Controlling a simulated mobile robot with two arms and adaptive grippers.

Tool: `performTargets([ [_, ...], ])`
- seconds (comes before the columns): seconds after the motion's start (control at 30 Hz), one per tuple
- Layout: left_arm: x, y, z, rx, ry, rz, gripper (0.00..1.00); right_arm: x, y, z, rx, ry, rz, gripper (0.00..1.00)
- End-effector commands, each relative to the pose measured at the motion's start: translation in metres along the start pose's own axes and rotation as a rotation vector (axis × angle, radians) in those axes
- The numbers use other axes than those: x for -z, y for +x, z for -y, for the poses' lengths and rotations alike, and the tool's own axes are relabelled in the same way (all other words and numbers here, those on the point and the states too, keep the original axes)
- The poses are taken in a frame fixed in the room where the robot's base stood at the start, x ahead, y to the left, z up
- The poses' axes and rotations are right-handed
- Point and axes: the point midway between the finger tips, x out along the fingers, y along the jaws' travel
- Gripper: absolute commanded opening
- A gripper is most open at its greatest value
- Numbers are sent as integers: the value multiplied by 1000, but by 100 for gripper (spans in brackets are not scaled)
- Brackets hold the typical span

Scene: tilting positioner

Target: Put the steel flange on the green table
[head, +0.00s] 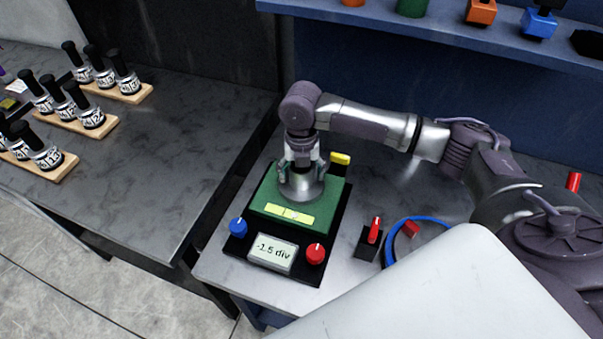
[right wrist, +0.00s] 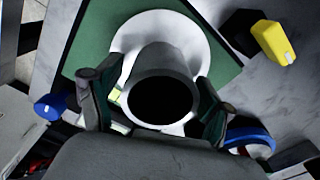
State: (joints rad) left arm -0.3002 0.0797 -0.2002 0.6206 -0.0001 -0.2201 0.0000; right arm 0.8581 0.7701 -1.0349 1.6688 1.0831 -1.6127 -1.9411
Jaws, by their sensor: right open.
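The steel flange (head: 300,188) is a grey piece with a round disc and an upright hollow collar. It appears to rest on the green table (head: 262,197), disc down, towards the back of its top. In the right wrist view the flange (right wrist: 160,72) shows from above, with its disc over the green table (right wrist: 92,38). My right gripper (head: 302,160) points down at the flange. Its fingers (right wrist: 156,103) are open, one on each side of the collar; whether either touches it I cannot tell. My left gripper is out of view.
The black base has a blue knob (head: 238,227), a red knob (head: 315,253) and a display (head: 272,252) reading "-1.5 div". A yellow block (head: 340,158) stands behind; a red-handled switch (head: 375,230) and blue ring (head: 389,240) lie right. Wooden racks (head: 128,92) stand left.

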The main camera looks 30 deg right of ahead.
Motion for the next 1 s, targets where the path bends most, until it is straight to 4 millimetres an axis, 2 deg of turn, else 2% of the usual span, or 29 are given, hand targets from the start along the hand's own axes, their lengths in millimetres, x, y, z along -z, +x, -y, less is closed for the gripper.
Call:
performTargets([
  [0.17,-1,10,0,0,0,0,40,-2,-27,0,-4,-1,6,81],
  [0.4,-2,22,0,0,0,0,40,-1,-79,-1,-5,0,5,81],
  [0.6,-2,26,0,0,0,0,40,-1,-108,-1,-2,0,3,81],
  [0.77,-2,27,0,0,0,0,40,0,-118,0,-2,0,1,81],
  [1.0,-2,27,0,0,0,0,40,0,-118,0,-1,0,1,81],
])
